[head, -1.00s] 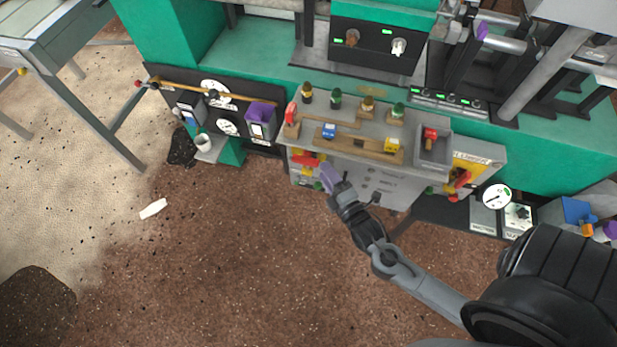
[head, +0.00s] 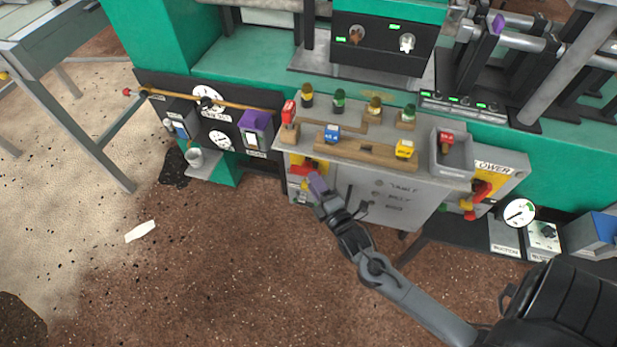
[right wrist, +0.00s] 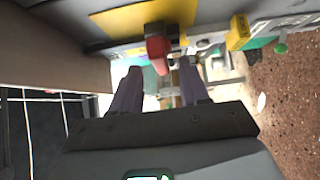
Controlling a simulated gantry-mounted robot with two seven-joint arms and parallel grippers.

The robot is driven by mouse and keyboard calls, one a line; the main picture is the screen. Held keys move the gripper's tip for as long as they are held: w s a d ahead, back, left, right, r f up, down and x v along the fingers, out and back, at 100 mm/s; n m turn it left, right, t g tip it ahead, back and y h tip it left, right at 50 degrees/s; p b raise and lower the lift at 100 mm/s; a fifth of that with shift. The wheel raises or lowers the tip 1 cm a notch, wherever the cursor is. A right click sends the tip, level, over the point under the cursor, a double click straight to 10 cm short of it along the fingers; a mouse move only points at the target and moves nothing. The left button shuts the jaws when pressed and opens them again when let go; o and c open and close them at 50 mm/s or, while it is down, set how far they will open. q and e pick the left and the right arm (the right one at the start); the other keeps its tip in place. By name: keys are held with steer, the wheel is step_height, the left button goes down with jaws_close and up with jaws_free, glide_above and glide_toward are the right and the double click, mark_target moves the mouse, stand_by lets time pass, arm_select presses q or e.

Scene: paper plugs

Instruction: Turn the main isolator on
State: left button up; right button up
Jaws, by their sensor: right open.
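A red rotary handle on a yellow plate (head: 308,163) sits at the left end of the grey cabinet front (head: 385,195); I take it for the main isolator, but its label cannot be read. In the right wrist view the red handle (right wrist: 158,54) hangs from a yellow plate (right wrist: 130,20), ahead of and between my finger tips. My right gripper (head: 317,185) has purple fingers and is just in front of and below the handle, partly hiding that corner. In the right wrist view the gripper (right wrist: 160,70) is open and empty. My left gripper is out of view.
A second red handle on a yellow panel (head: 488,183) marked BLOWER is at the cabinet's right end. Coloured plugs stand along the wooden rack (head: 365,155) on top. A dark gauge panel (head: 230,110) lies to the left.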

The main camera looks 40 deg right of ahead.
mark_target(306, 160)
steer(key=shift+b+x, duration=0.65)
steer(key=shift+x, duration=1.45)
steer(key=shift+c, duration=0.4)
jaws_close()
